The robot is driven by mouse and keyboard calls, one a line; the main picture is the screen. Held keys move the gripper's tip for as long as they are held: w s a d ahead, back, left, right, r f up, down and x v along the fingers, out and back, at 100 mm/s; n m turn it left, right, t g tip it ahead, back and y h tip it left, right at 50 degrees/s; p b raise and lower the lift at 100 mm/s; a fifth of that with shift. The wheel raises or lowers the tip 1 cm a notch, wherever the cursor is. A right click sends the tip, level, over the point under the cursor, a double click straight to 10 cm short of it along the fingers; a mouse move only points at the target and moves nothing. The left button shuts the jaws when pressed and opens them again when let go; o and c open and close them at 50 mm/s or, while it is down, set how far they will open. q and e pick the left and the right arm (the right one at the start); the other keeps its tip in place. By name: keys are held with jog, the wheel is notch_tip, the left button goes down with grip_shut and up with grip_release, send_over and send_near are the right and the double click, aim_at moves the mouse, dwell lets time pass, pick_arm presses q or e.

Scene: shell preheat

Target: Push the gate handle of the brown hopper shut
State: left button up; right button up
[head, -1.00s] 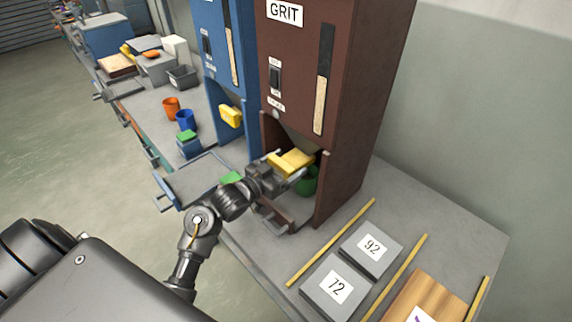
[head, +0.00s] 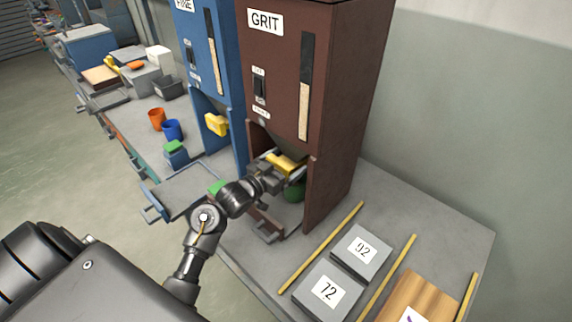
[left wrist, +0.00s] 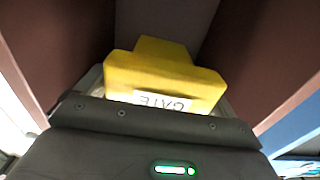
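The brown hopper (head: 345,110), labelled GRIT, stands on the bench in the middle of the head view. Its yellow gate handle (head: 284,163) is inside the lower opening, under the chute. My left gripper (head: 274,172) reaches into the opening, right at the handle's front. In the left wrist view the handle (left wrist: 165,78), marked GATE, sits just ahead of my gripper body, between the brown side walls. The fingers are mostly hidden there, so their spread cannot be told. My right gripper is not in view.
A green cup (head: 295,191) stands under the brown hopper's chute. The blue hopper (head: 212,55) stands to the left, with its own yellow handle (head: 216,124). Grey blocks marked 72 (head: 324,291) and 92 (head: 362,250) lie to the right between yellow strips.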

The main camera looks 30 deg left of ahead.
pick_arm(q)
jog(key=shift+o, duration=0.4)
jog(key=shift+f, duration=0.1)
jog(key=b+v, duration=0.2)
jog(key=v, duration=0.8)
jog(key=shift+s, duration=0.35)
